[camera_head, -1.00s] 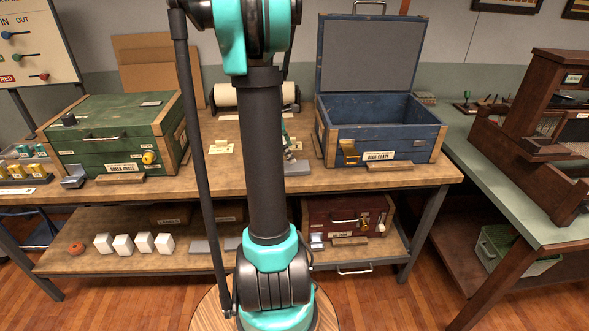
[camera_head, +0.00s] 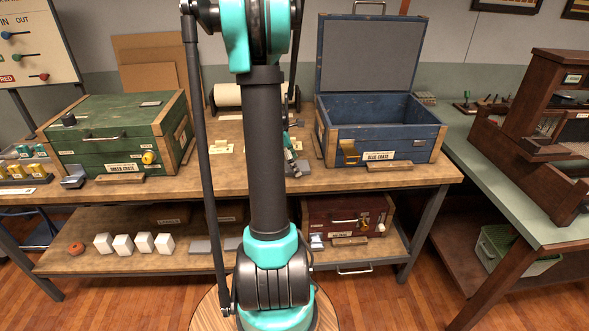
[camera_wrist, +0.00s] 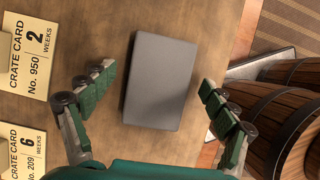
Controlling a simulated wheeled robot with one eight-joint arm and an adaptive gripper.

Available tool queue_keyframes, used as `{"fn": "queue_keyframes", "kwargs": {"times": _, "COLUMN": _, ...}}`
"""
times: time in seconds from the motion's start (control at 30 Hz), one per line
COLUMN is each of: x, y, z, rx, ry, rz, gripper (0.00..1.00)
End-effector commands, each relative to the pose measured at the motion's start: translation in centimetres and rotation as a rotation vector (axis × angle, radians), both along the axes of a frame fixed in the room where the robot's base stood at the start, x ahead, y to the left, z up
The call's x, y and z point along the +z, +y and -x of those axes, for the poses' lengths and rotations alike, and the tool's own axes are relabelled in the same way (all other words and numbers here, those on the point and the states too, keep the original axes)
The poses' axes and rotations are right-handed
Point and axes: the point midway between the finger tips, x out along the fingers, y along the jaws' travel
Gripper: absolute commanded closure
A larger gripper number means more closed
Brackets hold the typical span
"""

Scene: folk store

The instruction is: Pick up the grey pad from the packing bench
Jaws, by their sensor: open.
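The grey pad (camera_wrist: 160,82) is a flat, rounded rectangle lying on the wooden packing bench (camera_wrist: 225,25) in the wrist view. My gripper (camera_wrist: 157,82) is open, with one green-padded finger on each side of the pad in the picture. Neither finger visibly touches the pad; how far above it they are is hard to tell. In the head view, my arm hides most of the gripper (camera_head: 291,155), and a small grey patch shows beside it on the bench (camera_head: 410,179).
Two yellow crate cards (camera_wrist: 28,52) lie left of the gripper. Wooden barrels (camera_wrist: 278,112) stand beyond the bench edge in the wrist view. An open blue crate (camera_head: 382,128) stands right of my arm, a closed green crate (camera_head: 105,136) at left. A white roll (camera_head: 228,95) is behind.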

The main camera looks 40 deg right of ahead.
Motion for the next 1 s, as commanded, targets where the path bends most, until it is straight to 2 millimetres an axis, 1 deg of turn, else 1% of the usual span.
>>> {"fn": "queue_keyframes", "kwargs": {"times": 0.6, "x": -0.45, "y": 0.01, "z": 0.00, "rx": 0.000, "ry": 0.000, "rz": 0.000, "gripper": 0.14}}
{"fn": "queue_keyframes", "kwargs": {"times": 0.67, "x": -0.45, "y": 0.01, "z": 0.00, "rx": 0.000, "ry": 0.000, "rz": 0.000, "gripper": 0.20}}
{"fn": "queue_keyframes", "kwargs": {"times": 0.9, "x": -0.45, "y": 0.01, "z": 0.00, "rx": 0.000, "ry": 0.000, "rz": 0.000, "gripper": 0.50}}
{"fn": "queue_keyframes", "kwargs": {"times": 0.93, "x": -0.45, "y": 0.01, "z": 0.00, "rx": 0.000, "ry": 0.000, "rz": 0.000, "gripper": 0.52}}
{"fn": "queue_keyframes", "kwargs": {"times": 1.0, "x": -0.45, "y": 0.01, "z": 0.00, "rx": 0.000, "ry": 0.000, "rz": 0.000, "gripper": 0.52}}
